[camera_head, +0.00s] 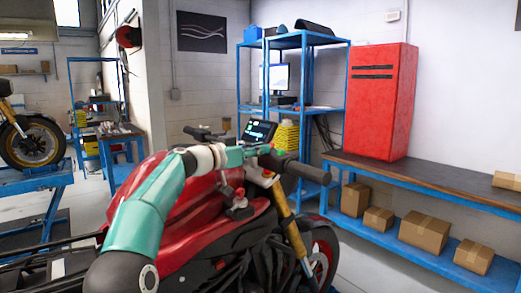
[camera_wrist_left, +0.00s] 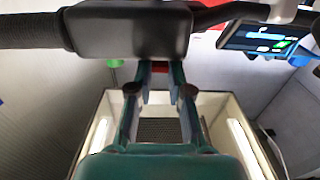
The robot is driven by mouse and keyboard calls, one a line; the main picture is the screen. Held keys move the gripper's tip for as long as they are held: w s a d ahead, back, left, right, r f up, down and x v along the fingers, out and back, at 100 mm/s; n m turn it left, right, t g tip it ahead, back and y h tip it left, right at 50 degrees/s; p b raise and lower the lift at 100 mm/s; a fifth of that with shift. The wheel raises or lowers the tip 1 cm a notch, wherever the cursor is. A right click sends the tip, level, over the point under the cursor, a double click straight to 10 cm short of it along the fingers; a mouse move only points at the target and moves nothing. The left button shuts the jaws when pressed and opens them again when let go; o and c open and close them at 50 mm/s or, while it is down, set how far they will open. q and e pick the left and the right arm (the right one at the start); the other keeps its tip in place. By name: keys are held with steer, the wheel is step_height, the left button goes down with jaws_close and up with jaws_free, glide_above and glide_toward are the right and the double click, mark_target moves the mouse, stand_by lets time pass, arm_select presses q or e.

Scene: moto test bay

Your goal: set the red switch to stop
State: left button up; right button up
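The red motorcycle (camera_head: 190,215) stands in front of me, its handlebar with a black grip (camera_head: 307,172) on the right. My left arm reaches over the tank to the handlebar, and my left gripper (camera_head: 262,150) is beside the grip. In the left wrist view a dark switch housing (camera_wrist_left: 128,33) spans the top. The red switch (camera_wrist_left: 160,67) shows as a small red patch just below it. My left fingers (camera_wrist_left: 161,82) are partly apart, one on each side of this patch. I cannot tell whether they touch it. My right gripper is not in view.
The lit dashboard display (camera_head: 259,131) is close to the left gripper; it also shows in the left wrist view (camera_wrist_left: 262,38). A red cabinet (camera_head: 378,105) stands on the workbench (camera_head: 430,182) at the right. Cardboard boxes (camera_head: 424,232) lie on its lower shelf.

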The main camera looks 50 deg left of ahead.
arm_select(q)
jaws_close()
steer(key=r+g+p, duration=0.1)
steer(key=p, duration=0.3)
steer(key=shift+w+d+r, duration=0.1)
steer(key=shift+r, duration=0.05)
steer(key=shift+f+g+p, duration=0.25)
steer(key=shift+g+p, duration=0.15)
steer(key=shift+g, duration=0.5)
steer(key=o, duration=0.7)
jaws_free()
steer(key=d+v, duration=0.1)
steer(key=v, duration=1.1)
steer(key=shift+a, duration=0.45)
